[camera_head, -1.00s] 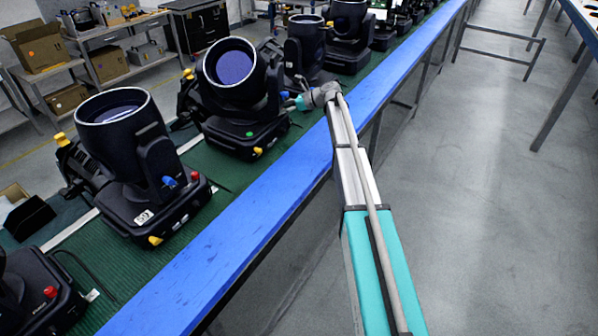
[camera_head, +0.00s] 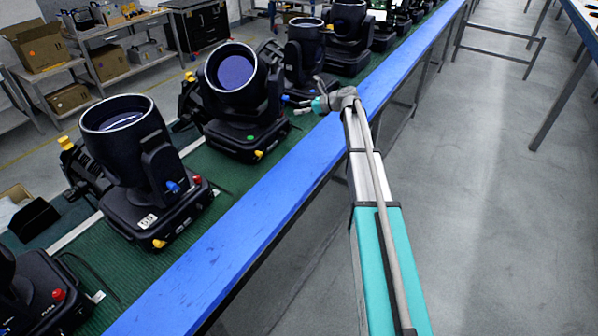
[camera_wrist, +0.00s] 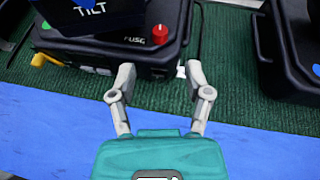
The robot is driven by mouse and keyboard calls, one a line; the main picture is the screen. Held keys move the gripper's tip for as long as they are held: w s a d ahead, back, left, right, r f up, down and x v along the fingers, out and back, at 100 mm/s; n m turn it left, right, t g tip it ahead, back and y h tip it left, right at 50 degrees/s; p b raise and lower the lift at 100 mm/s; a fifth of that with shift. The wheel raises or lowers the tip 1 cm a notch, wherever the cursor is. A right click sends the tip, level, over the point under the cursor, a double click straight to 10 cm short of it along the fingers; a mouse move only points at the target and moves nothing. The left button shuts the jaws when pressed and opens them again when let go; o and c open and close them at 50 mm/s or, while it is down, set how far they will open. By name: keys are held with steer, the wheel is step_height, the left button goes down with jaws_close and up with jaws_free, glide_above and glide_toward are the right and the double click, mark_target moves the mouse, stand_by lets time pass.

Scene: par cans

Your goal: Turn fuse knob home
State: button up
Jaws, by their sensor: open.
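In the wrist view the red fuse knob (camera_wrist: 160,34) stands on the black base (camera_wrist: 105,50) of a stage light, right of the printed word "FUSE". My gripper (camera_wrist: 158,70) is open and empty, its two fingers spread below the knob and pointing at the base's near side. The knob is apart from the fingers. In the head view my gripper (camera_head: 303,105) reaches from the right over the blue edge toward the lights; its fingers are small there. The knob of that light cannot be made out in the head view.
Several black stage lights stand in a row on the green mat (camera_head: 115,265), behind the blue table edge (camera_head: 235,235). Another light's base (camera_wrist: 290,60) is close on the right in the wrist view. A yellow knob (camera_wrist: 45,59) is at left. The aisle floor (camera_head: 480,230) is clear.

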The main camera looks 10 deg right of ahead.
steer(key=p+v, duration=0.2)
steer(key=v, duration=0.4)
steer(key=s+a+f+n+g+h, duration=0.1)
steer(key=s+a+f+n, duration=0.2)
steer(key=s, duration=0.3)
steer(key=s+a+f+n+g+h+b, duration=0.1)
steer(key=s+a+f+n+g+h, duration=0.1)
steer(key=s+a+f+n, duration=0.2)
steer(key=s+a+f+n+g+h+b, duration=0.1)
steer(key=s+a+f+n+g+h, duration=0.1)
steer(key=s+n, duration=0.5)
steer(key=shift+s+a+f, duration=0.45)
steer(key=shift+s+f, duration=0.1)
steer(key=shift+s, duration=0.15)
steer(key=shift+s+a+f, duration=0.45)
steer(key=shift+s+f, duration=0.1)
steer(key=shift+s, duration=0.2)
steer(key=shift+s+a+f+n+h, duration=0.15)
steer(key=shift+s+f+n+h, duration=0.2)
steer(key=shift+s+n+h, duration=0.35)
steer(key=shift+s+a+f, duration=0.1)
steer(key=shift+s, duration=0.4)
steer(key=s+f+n+g+h, duration=0.2)
steer(key=s+n+h, duration=0.2)
steer(key=s+n, duration=0.5)
steer(key=s, duration=0.7)
steer(key=shift+g+h, duration=0.3)
